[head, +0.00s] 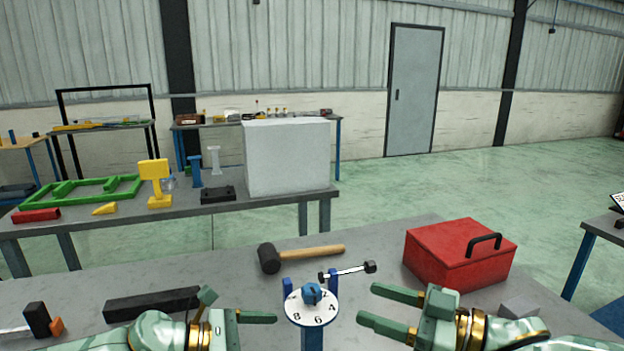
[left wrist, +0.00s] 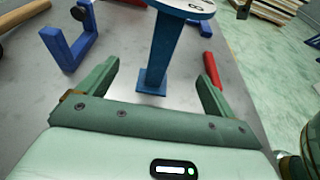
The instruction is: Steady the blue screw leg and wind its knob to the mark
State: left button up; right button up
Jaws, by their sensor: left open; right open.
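The blue screw leg (left wrist: 168,50) stands upright on the grey bench in the left wrist view. A white numbered dial (head: 311,310) sits at its top with a blue knob (head: 311,293) above it; the mark cannot be made out. My left gripper (left wrist: 158,72) is open, its fingers on either side of the line to the leg, with the leg's foot ahead and apart from both. My right gripper (head: 366,304) is open and empty to the right of the dial, pointing left at it without touching. The leg's lower part is mostly hidden in the head view.
A blue bracket (left wrist: 68,52) stands left of the leg in the left wrist view. A mallet (head: 310,255), a black-ended metal tool (head: 347,271) and a red toolbox (head: 455,258) lie behind. A black bar (head: 150,304) lies left.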

pick_arm(q)
jog(key=v, duration=1.1)
jog(key=shift+a, duration=0.2)
jog(key=shift+s, duration=0.15)
